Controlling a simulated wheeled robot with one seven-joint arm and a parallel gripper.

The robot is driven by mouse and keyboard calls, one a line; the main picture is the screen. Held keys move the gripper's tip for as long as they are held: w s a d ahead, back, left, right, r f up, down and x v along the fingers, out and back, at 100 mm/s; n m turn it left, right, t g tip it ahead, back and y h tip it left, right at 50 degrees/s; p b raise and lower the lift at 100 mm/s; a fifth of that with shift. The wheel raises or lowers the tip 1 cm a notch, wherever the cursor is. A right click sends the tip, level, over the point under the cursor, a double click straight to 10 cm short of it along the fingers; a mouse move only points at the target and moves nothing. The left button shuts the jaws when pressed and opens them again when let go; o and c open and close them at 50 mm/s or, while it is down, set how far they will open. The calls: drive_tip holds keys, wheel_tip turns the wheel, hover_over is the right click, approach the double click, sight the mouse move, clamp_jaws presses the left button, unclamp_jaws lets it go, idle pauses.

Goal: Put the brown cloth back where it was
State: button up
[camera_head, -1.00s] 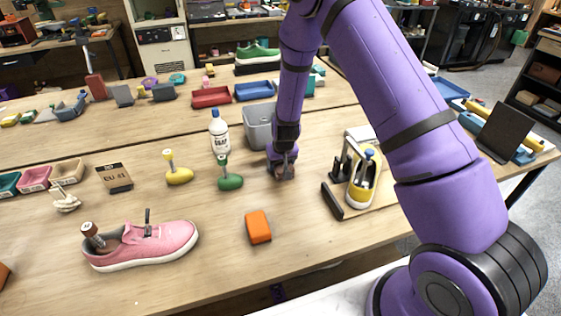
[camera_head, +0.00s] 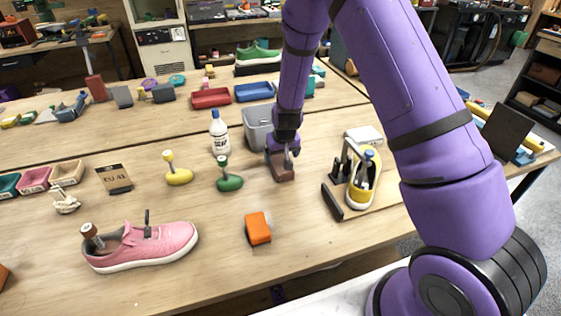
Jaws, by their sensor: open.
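The brown cloth (camera_head: 283,174) is a small brown block-like piece on the wooden table, just right of the green-handled brush. My gripper (camera_head: 283,156) is right above it, pointing down, with its fingers open and their tips close to the cloth's top. Whether the fingertips touch the cloth I cannot tell. The gripper hides part of the cloth's far side.
A green brush (camera_head: 230,182) and a soap bottle (camera_head: 219,134) stand left of my gripper. A grey bin (camera_head: 256,128) is behind it. An orange block (camera_head: 258,229) and pink sneaker (camera_head: 155,246) are nearer.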

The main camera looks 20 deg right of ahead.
drive_tip(key=v, duration=0.8)
drive_tip(key=s+d+r, duration=0.1)
drive_tip(key=s+r, duration=0.3)
drive_tip(key=r, duration=0.3)
drive_tip(key=s+d+r+t+y, duration=0.1)
drive_tip(key=s+r, duration=0.3)
drive_tip(key=r, duration=0.3)
drive_tip(key=s+d+r, duration=0.1)
drive_tip(key=s+r, duration=0.2)
drive_tip(key=r, duration=0.5)
drive_tip(key=s+d+r, duration=0.1)
drive_tip(key=s+r, duration=0.2)
drive_tip(key=s, duration=0.5)
drive_tip(key=s+d+r, duration=0.1)
drive_tip(key=s+r, duration=0.2)
drive_tip(key=s, duration=0.4)
drive_tip(key=s+d+r+t+h, duration=0.1)
drive_tip(key=s+d+r, duration=0.1)
drive_tip(key=s, duration=0.6)
drive_tip(key=shift+v, duration=0.95)
drive_tip(key=shift+w, duration=0.1)
